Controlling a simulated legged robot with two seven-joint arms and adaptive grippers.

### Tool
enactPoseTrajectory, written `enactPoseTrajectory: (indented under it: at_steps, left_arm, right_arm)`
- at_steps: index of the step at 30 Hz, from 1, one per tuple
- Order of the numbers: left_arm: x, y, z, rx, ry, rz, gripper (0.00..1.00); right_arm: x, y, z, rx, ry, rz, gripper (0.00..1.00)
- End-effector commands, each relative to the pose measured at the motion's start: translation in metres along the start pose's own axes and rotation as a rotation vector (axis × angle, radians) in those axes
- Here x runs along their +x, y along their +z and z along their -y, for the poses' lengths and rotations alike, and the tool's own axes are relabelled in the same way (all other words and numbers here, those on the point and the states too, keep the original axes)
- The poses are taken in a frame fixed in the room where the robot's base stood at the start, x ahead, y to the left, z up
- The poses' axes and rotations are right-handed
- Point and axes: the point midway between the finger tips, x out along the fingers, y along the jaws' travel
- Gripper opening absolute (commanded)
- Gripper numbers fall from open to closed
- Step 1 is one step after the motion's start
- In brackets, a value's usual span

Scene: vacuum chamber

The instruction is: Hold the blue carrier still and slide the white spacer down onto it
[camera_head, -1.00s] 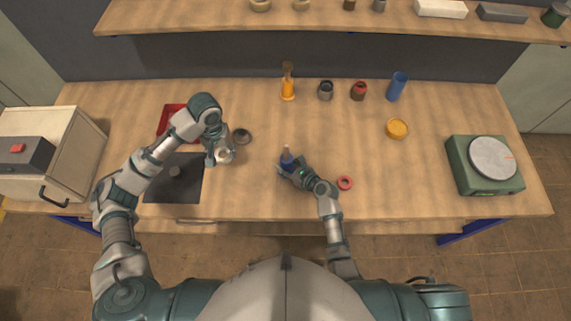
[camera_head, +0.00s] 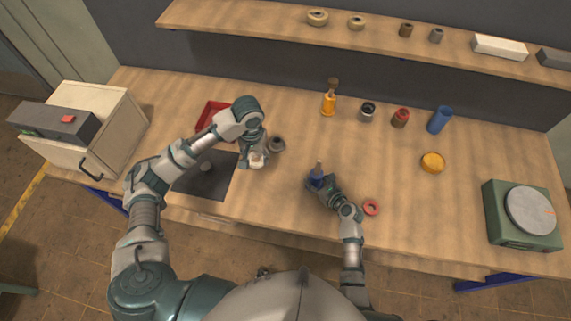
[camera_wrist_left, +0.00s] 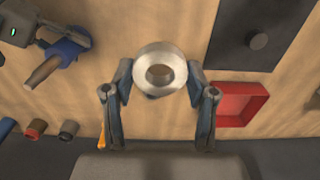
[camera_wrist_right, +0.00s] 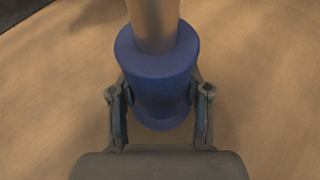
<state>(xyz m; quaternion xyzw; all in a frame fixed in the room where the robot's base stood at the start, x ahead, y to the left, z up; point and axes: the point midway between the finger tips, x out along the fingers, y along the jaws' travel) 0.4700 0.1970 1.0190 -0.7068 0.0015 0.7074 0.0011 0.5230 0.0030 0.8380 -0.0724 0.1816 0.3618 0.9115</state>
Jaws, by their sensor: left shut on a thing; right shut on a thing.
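The blue carrier (camera_head: 316,177) stands on the bench with a tan peg rising from it. My right gripper (camera_head: 320,184) is shut on the carrier's blue body; the right wrist view shows the fingers on both sides of the carrier (camera_wrist_right: 158,80). The white spacer (camera_head: 256,160), a ring with a central hole, is in my left gripper (camera_head: 250,158). In the left wrist view the fingers hold the spacer (camera_wrist_left: 160,66) from both sides. It is to the left of the carrier, apart from the peg. Its height above the bench is hard to judge.
A dark ring (camera_head: 277,144) lies just right of the left gripper. A black mat (camera_head: 212,181) and a red tray (camera_head: 205,118) are at the left. A red ring (camera_head: 371,208) lies right of the right gripper. An orange peg piece (camera_head: 329,103) stands behind. Bench between the grippers is clear.

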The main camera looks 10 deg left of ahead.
Motion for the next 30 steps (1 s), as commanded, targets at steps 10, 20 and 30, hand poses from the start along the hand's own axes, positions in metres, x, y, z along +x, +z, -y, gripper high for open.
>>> enactPoseTrajectory:
  at_steps: [10, 20, 30]
  left_arm:
    - [-0.017, -0.033, -0.109, 0.277, -0.003, -0.005, 0.30]
    - [-0.037, -0.050, -0.191, 0.508, -0.001, -0.002, 0.30]
    - [-0.021, -0.051, -0.195, 0.521, 0.001, 0.001, 0.30]
  right_arm:
    - [0.000, -0.003, -0.001, 0.002, 0.004, -0.005, 0.15]
    - [0.000, -0.003, -0.001, 0.001, 0.001, -0.006, 0.15]
    - [0.000, -0.003, -0.001, 0.001, 0.001, -0.006, 0.15]
